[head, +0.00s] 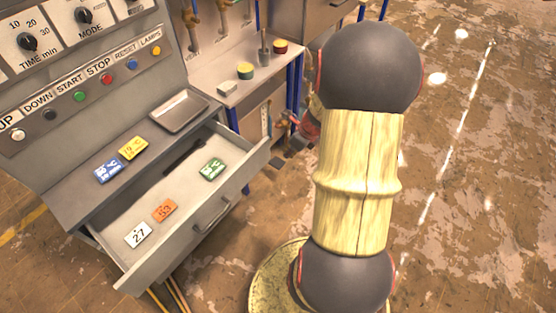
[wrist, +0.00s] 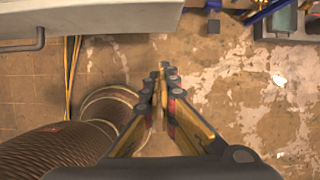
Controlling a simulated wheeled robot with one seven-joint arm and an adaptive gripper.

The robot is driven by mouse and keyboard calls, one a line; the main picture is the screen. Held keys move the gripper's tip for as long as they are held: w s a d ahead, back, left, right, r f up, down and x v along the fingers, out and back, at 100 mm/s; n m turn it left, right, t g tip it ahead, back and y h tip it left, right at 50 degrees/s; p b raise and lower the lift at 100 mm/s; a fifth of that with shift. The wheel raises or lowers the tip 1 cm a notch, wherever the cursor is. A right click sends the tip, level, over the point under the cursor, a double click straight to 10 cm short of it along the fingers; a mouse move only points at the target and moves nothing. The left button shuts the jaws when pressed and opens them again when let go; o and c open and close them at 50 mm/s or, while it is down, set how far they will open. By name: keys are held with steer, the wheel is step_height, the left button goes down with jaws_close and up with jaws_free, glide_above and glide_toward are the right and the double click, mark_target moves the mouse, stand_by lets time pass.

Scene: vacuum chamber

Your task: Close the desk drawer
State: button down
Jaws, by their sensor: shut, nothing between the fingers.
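The grey desk drawer (head: 245,168) stands pulled open from the desk in the head view, with its dark bar handle (head: 212,212) on the front panel. A white card marked 27, an orange card marked 53 and a green card lie inside it. In the wrist view the drawer front (wrist: 90,12) runs along the top left, with its handle (wrist: 40,38) at the left edge. My gripper (wrist: 165,72) is shut and empty, over the floor and apart from the drawer. In the head view my gripper (head: 290,133) shows partly, beyond the drawer's right end; my arm hides the rest.
A control panel (head: 85,85) with buttons and knobs rises behind the desk. A blue card (head: 108,168), a yellow card (head: 133,148) and a metal tray (head: 180,110) lie on the desktop. A bench with blue legs (head: 290,85) stands behind. The floor at right is open.

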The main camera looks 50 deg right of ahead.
steer(key=w+f+b, duration=0.5)
steer(key=w+f, duration=0.2)
steer(key=f, duration=0.2)
steer(key=shift+w+a, duration=0.35)
steer(key=shift+a, duration=0.05)
